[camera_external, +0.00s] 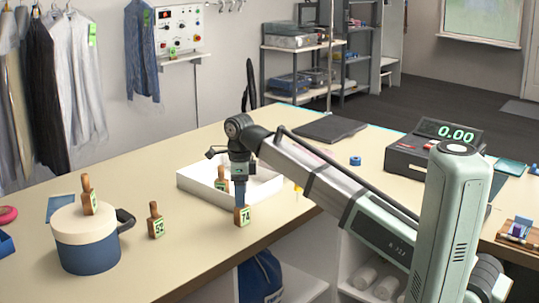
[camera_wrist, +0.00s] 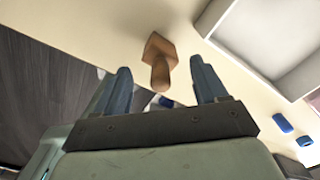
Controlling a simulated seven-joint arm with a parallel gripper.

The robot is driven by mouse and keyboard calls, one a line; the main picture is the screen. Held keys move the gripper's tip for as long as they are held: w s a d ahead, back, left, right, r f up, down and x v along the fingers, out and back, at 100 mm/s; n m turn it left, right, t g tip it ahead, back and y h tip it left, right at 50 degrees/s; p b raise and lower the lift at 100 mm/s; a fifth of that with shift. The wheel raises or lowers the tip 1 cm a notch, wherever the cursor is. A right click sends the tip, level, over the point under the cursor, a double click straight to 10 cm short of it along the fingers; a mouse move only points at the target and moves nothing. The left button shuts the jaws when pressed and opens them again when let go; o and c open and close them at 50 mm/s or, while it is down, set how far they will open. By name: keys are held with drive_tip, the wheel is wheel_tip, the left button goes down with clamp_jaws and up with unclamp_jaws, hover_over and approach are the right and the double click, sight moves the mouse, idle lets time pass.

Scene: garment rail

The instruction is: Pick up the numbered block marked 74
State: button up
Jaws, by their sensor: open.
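The block marked 74 (camera_external: 243,215) is a wooden block with a green number label and stands on the counter in front of the white tray. In the wrist view the block (camera_wrist: 159,50) shows its brown top with a round handle pointing towards me. My gripper (camera_external: 240,190) is directly above it, pointing down. In the wrist view my gripper (camera_wrist: 160,82) is open, with its blue fingers apart on either side of the handle's end. I cannot tell whether the handle is fully between the fingers.
A block marked 52 (camera_external: 155,222) stands to the left. Another block (camera_external: 88,197) sits on a blue and cream pot (camera_external: 88,250). The white tray (camera_external: 262,192) behind holds one more block (camera_external: 221,180). A scale (camera_external: 412,158) is at the right. The counter's front edge is close.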

wheel_tip(320, 180, down, 4)
drive_tip(key=shift+d+f, duration=0.1)
drive_tip(key=shift+f, duration=0.1)
drive_tip(key=c, duration=1.1)
